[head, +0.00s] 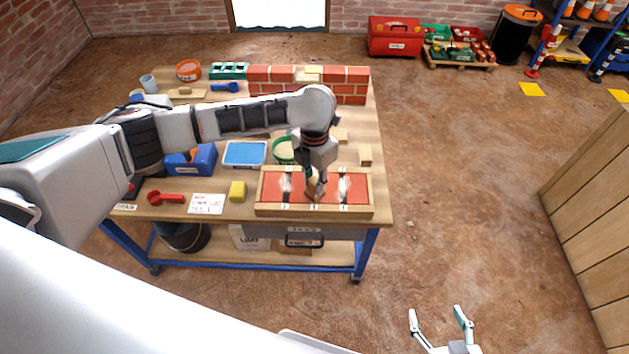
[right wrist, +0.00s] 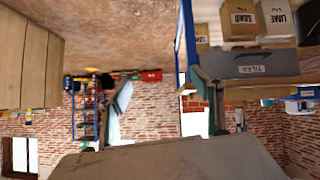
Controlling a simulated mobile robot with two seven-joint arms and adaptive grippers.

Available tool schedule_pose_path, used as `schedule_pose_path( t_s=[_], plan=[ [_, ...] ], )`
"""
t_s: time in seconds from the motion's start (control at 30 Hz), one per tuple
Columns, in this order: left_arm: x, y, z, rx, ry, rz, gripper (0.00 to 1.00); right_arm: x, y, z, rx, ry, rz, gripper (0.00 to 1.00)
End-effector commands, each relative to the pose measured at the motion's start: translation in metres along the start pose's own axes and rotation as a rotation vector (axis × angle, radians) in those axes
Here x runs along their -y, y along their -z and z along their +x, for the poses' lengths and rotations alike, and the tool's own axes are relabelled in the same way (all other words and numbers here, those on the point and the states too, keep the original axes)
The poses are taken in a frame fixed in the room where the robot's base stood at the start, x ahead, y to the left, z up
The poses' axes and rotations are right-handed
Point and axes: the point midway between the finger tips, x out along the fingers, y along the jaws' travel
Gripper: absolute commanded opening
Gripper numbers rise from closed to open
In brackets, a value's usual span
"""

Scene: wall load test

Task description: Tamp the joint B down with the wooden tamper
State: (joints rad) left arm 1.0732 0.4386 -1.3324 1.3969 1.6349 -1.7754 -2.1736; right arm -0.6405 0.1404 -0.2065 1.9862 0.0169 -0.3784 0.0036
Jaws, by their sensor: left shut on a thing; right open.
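A left joint (head: 286,186) and a right joint (head: 343,187) show whitish, smeared fill. The middle joint is hidden behind my left gripper and the tool; the small joint labels are too small to read. My left gripper (head: 316,180) points down over the tray's middle, shut on the wooden tamper (head: 314,192). I cannot tell whether the tamper touches the fill. My right gripper (head: 437,312) is open and empty, in front of the bench over the floor.
The workbench (head: 384,200) also carries a yellow sponge (head: 238,191), a red scoop (head: 165,198), a blue tray (head: 245,153), a green-rimmed bowl (head: 284,151) and a low brick wall (head: 349,86). Wooden blocks lie behind the tray. The floor to the right is clear.

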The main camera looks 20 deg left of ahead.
Motion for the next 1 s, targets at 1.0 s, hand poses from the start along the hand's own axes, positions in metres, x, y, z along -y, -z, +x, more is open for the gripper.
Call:
schedule_pose_path(
  t_s=[1.0],
  plan=[
    [0.0, 0.0, -0.057, 0.001, 0.0, 0.0, 0.01, -0.004, 0.046, -0.027, -0.018, 0.003, 0.011, 0.66]
  ],
)
